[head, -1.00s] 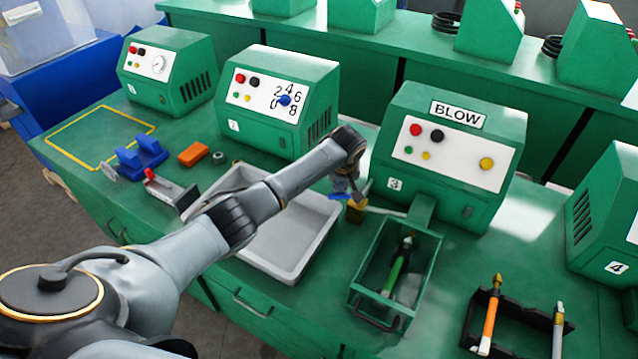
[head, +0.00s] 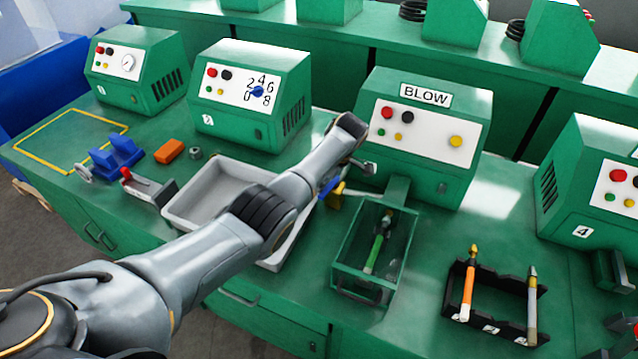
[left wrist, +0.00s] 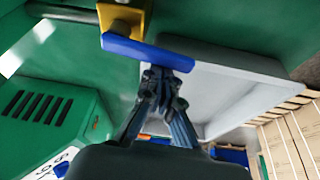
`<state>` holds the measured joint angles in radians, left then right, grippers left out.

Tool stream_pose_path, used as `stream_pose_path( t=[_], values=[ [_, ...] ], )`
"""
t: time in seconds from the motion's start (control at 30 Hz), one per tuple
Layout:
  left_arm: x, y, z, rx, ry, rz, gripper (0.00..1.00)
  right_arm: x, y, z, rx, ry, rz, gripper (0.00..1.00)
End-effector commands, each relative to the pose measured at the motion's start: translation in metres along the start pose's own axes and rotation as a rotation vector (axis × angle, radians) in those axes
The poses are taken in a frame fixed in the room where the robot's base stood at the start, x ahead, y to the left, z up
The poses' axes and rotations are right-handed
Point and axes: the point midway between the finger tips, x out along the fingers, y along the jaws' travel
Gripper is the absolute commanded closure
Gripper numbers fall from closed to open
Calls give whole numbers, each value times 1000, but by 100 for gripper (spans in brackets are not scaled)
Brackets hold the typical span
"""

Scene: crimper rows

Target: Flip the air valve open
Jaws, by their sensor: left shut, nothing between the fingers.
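The air valve has a yellow body (head: 336,200) beside the machine marked 3, on a grey pipe. Its blue lever (head: 327,187) is partly hidden by my arm. In the left wrist view the yellow body (left wrist: 122,18) is at the top. The blue lever (left wrist: 148,52) stretches to the right from it, roughly in line with the pipe. My left gripper (left wrist: 165,78) is shut and empty, its tips right at the lever's lower edge; I cannot tell whether they touch. In the head view its fingers are mostly hidden. My right gripper is not in view.
The BLOW machine (head: 425,135) stands behind the valve. A green open-framed box (head: 345,280) with a green-handled tool is to the right. A grey tray (head: 190,205) lies under my arm. A black rack (head: 500,325) holds tools at the lower right.

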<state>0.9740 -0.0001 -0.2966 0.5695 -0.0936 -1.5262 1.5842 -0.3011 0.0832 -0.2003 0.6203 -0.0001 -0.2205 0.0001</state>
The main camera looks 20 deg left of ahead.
Motion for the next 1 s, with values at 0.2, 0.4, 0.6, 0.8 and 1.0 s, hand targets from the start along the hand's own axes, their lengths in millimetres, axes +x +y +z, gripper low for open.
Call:
stream_pose_path(
  t=[0.2,0.4,0.6,0.8,1.0],
  values=[
    [-2,-1,7,-41,-2,-15,100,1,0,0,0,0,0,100],
    [-3,-2,9,-40,-3,-15,100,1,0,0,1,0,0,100],
    [-3,-2,10,-38,-3,-15,100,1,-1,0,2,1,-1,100],
    [-3,-2,11,-37,-4,-15,100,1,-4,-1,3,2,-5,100],
    [-3,-2,10,-37,-5,-15,100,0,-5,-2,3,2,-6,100]
  ],
)
